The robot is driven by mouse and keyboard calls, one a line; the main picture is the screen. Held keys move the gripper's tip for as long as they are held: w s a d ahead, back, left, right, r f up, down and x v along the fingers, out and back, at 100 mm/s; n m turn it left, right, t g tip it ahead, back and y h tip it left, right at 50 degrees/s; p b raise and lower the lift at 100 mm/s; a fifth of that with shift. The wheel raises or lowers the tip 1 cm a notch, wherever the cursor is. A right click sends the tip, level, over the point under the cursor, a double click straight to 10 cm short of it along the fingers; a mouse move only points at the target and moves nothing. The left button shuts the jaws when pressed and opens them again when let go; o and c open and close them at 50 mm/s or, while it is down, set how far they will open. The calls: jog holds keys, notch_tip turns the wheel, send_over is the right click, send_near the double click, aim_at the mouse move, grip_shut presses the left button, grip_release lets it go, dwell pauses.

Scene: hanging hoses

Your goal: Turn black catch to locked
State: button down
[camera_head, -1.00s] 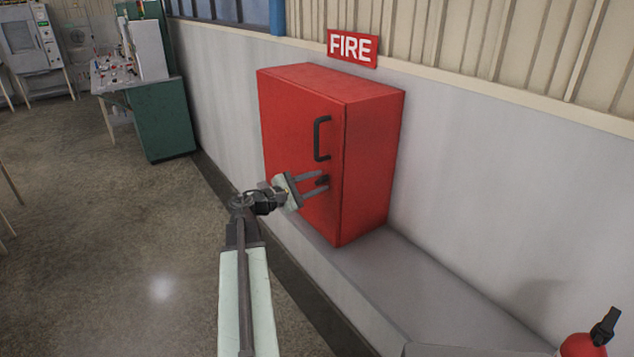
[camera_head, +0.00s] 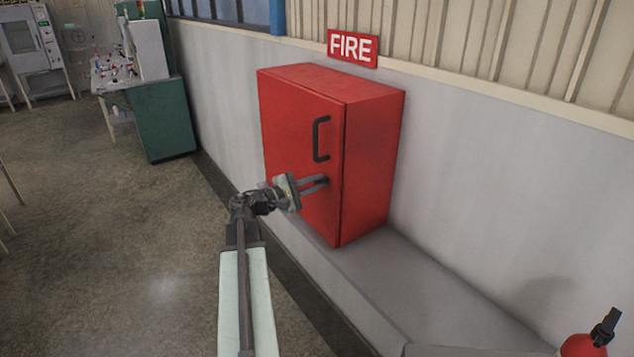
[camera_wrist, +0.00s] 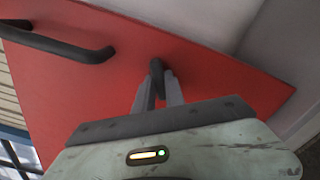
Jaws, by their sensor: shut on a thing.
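The red fire cabinet (camera_head: 300,130) stands on a grey ledge with its door closed against the frame. A black bar handle (camera_head: 320,138) is on the door. The small black catch sits below the handle, near the door's right edge. My gripper (camera_head: 325,181) is at the catch with its fingers close together, shut on it. In the wrist view, the black catch (camera_wrist: 156,70) shows between the two grey fingertips (camera_wrist: 159,90), and the handle (camera_wrist: 60,42) is at upper left. The fingers hide part of the catch, and I cannot tell its exact turn.
A grey ledge (camera_head: 410,290) runs along the wall under the cabinet. A red extinguisher (camera_head: 585,345) with a black top is at lower right. A green bench (camera_head: 160,120) stands at back left. The floor to the left is open.

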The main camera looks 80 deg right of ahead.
jog(key=m, duration=0.6)
jog(key=shift+a, duration=0.1)
jog(key=shift+m, duration=0.3)
dwell(0.3)
jog(key=c, duration=1.4)
grip_release()
jog(key=v, duration=0.8)
